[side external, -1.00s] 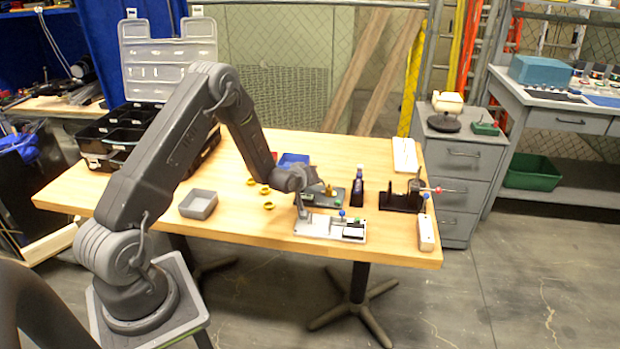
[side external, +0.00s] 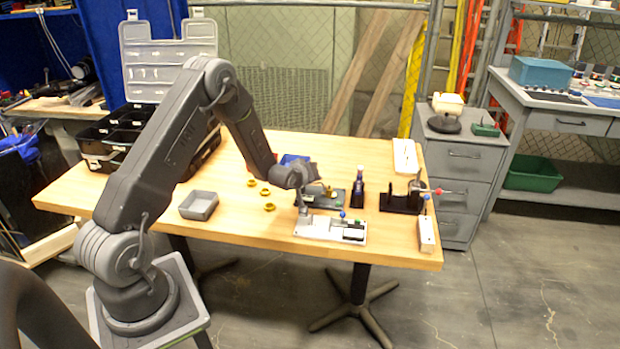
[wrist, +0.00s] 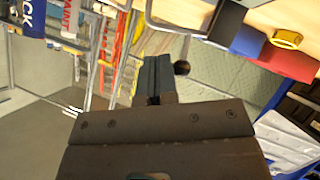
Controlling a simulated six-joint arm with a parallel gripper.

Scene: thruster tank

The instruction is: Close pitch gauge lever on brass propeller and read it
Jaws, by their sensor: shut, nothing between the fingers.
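In the side view, a silver plate (side external: 316,229) lies near the table's front edge, with a blue-knobbed lever (side external: 342,214) standing up. Behind it is a dark plate (side external: 335,204) with a small brass piece (side external: 329,191) on it; I cannot tell whether this is the propeller. A black stand (side external: 396,202) to the right has a red-tipped rod (side external: 437,191). My gripper (side external: 305,208) is low over the left of the plates and partly hides them. No gauge reading is legible.
Several brass rings (side external: 265,193) and a grey tray (side external: 199,205) lie left of my gripper. A blue bin (side external: 293,159) is behind it. A dark bottle (side external: 357,190) stands between the dark plate and the black stand. The table's front left is clear.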

